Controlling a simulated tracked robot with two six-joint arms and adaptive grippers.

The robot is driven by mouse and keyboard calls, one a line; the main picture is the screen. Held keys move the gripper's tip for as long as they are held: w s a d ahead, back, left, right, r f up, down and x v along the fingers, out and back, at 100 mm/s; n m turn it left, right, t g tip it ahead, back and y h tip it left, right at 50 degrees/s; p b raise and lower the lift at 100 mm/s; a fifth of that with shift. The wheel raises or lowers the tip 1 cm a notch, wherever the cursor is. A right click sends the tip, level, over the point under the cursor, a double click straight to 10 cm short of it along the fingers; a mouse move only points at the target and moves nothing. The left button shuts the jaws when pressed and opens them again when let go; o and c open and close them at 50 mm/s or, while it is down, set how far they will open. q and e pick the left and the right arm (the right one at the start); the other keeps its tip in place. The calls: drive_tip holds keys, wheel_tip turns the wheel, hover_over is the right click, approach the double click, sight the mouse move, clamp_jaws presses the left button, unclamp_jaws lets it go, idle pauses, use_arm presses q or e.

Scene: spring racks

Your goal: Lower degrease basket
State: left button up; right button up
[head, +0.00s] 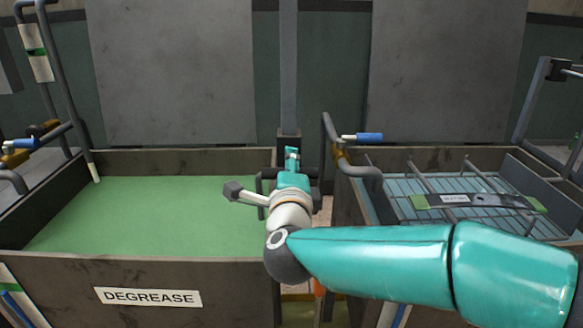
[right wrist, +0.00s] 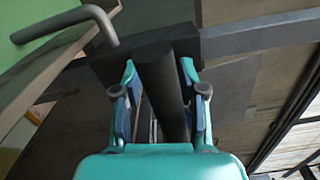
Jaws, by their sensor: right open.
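The tank labelled DEGREASE (head: 150,297) stands at the left, filled with flat green liquid (head: 150,215). I see no basket in it. A wire rack (head: 480,180) with a green-ended bar and a small unreadable label sits over bluish slats in the right-hand tank. My right gripper (head: 292,160) is at the upright post (head: 289,70) between the tanks. In the right wrist view, the open fingers (right wrist: 160,95) stand either side of a thick dark round bar (right wrist: 163,90). The bar joins a dark block; I cannot tell whether the fingers touch it.
A bent pipe with a blue-ended handle (head: 362,137) rises by the right tank (head: 420,157). Pipes (head: 60,90) stand at the left tank's far-left corner. The gap between the tanks is narrow.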

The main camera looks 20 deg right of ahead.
drive_tip(key=v, duration=1.2)
drive_tip(key=shift+f, duration=0.15)
